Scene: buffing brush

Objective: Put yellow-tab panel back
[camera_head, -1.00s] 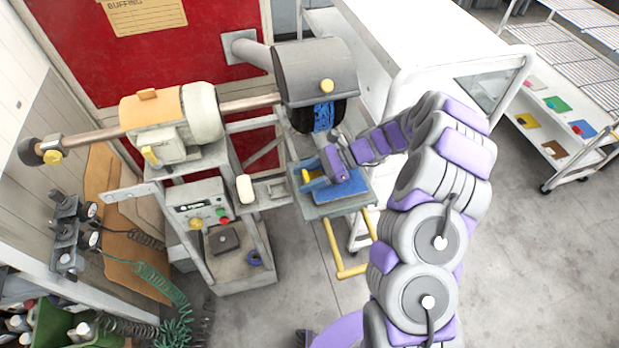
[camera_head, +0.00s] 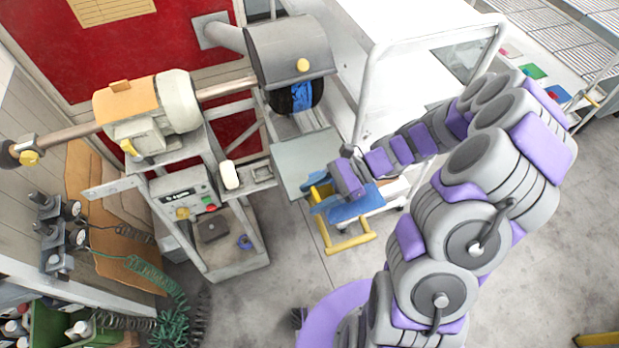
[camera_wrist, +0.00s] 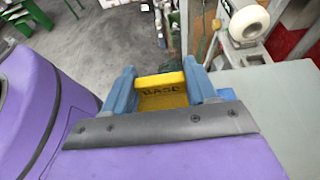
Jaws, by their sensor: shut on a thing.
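My gripper (camera_head: 322,196) has a purple body and blue fingers. In the wrist view its fingers (camera_wrist: 165,90) are shut on a yellow tab (camera_wrist: 162,90) with dark lettering that seems to read BASE. The fingers hide whether the tab joins this panel.
A yellow bar frame (camera_head: 350,245) sits low below my gripper. The buffing machine's control box (camera_head: 185,195) and motor (camera_head: 150,112) stand left. A white cart (camera_head: 415,45) stands behind my arm. Open grey floor lies to the right.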

